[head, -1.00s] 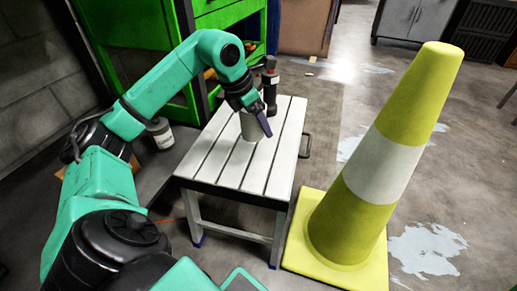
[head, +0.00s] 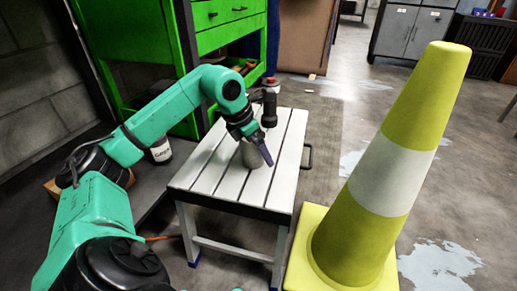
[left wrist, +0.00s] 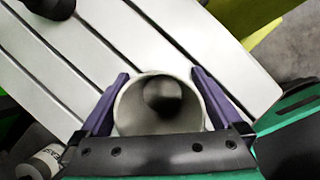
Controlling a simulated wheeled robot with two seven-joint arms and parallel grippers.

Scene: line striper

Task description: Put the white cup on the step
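The white cup (head: 249,155), greyish in this light, is over the slatted light-grey step (head: 202,174) and looks upright. In the head view its base appears at the slats, but I cannot tell whether it touches them. My left gripper (left wrist: 160,73) has its purple fingers on either side of the cup (left wrist: 122,118), close against its wall, and looks shut on it. In the left wrist view I look into the cup's round opening, and the slats (left wrist: 75,58) show beyond it. My right gripper is in neither view.
A yellow-and-white cone (head: 390,175) stands right of the step. A green cabinet (head: 225,35) is behind, and a labelled can (head: 160,150) is at the left.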

